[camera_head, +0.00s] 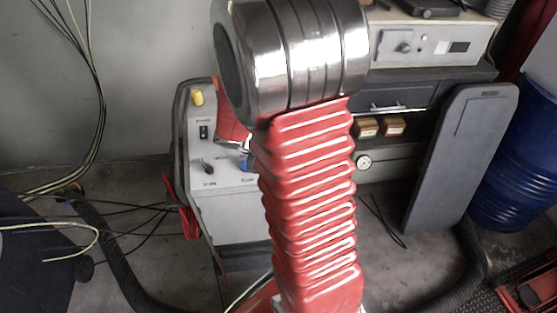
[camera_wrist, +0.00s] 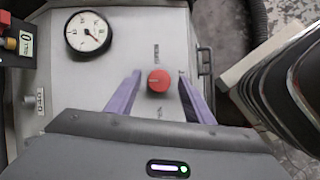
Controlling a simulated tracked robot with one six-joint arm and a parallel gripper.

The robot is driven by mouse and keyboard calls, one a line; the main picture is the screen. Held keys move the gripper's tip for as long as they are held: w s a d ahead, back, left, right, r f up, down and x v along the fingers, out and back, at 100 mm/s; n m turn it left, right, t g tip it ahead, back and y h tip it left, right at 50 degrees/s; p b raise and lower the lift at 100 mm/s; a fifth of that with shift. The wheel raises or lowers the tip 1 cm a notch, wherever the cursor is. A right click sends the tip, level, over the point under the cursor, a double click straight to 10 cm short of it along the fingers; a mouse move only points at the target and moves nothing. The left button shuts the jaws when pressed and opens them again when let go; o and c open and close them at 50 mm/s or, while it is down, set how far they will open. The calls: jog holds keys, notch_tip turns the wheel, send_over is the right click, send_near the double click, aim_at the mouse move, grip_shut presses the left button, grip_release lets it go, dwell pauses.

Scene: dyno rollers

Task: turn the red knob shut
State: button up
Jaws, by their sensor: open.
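The red knob (camera_wrist: 158,80) is round, with a pale line across its face pointing to the left of the picture. It sits on a light grey panel (camera_wrist: 115,70) in the wrist view. My gripper (camera_wrist: 160,76) is open, its two purple fingers reaching toward the panel, one on each side of the knob. Gaps show between the fingers and the knob, and nothing is held. How near the fingertips are in depth I cannot tell. In the head view my red bellows arm fills the middle, and I see neither the red knob nor the fingertips.
A round white gauge (camera_wrist: 88,32) is up and left of the knob. A dark striped object (camera_wrist: 290,80) stands at the right. In the head view are a grey cabinet (camera_head: 235,205) with a yellow button (camera_head: 196,97), a dark upright panel (camera_head: 460,155) and a blue drum (camera_head: 518,165).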

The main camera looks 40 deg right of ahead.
jog(key=v, duration=1.3)
jog(key=shift+a+r, duration=0.2)
jog(key=shift+r, duration=0.05)
dwell(0.4)
jog(key=s+a+r+m+t+y, duration=0.2)
jog(key=s+a+r+m+y, duration=0.1)
jog(key=a, duration=0.6)
jog(key=s+a+r+m+t+y, duration=0.3)
jog(key=s+a+r, duration=0.3)
jog(key=a, duration=0.3)
jog(key=shift+s+a+m+t+y, duration=0.3)
jog(key=shift+s+a+m+y, duration=0.1)
jog(key=shift+s+m, duration=0.45)
jog(key=shift+c, duration=0.6)
